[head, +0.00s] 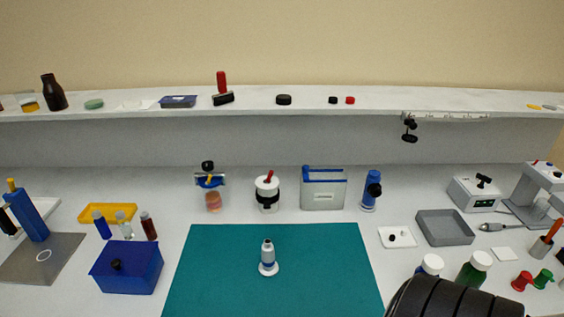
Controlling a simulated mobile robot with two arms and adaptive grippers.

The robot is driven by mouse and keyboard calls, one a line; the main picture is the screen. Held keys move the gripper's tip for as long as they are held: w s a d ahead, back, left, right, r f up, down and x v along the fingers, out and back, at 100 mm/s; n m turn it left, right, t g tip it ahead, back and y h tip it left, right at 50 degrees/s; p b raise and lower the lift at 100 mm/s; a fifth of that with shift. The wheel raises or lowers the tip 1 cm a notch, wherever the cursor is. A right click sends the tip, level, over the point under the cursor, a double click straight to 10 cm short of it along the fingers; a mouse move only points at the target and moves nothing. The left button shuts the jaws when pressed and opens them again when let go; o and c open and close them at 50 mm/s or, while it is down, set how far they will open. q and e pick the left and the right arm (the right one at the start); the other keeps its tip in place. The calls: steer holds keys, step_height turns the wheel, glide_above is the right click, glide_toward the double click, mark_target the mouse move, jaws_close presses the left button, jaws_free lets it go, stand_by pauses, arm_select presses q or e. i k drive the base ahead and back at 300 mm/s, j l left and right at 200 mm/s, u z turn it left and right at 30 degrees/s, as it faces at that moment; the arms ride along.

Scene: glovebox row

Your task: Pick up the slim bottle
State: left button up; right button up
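Several slim bottle-like items show in the head view, and I cannot tell for certain which one is the slim bottle. Behind the blue box on the left stand a blue vial (101,224), a clear vial (124,227) and a dark red vial (149,227). Neither of my grippers is in view. A black ribbed part, apparently of my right arm, enters at the bottom right.
A blue box (126,270) and yellow tray (106,212) lie left of the mat. White-capped bottles, one green (474,272), stand near the ribbed part. A grey tray (446,228) is to the right. A raised shelf (300,111) runs behind. Most of the mat is clear.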

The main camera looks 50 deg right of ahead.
mark_target(269, 268)
steer(key=z, duration=1.35)
steer(key=j+z, duration=0.15)
steer(key=z, duration=0.25)
steer(key=j+z, duration=0.15)
steer(key=z, duration=0.2)
steer(key=i, duration=0.05)
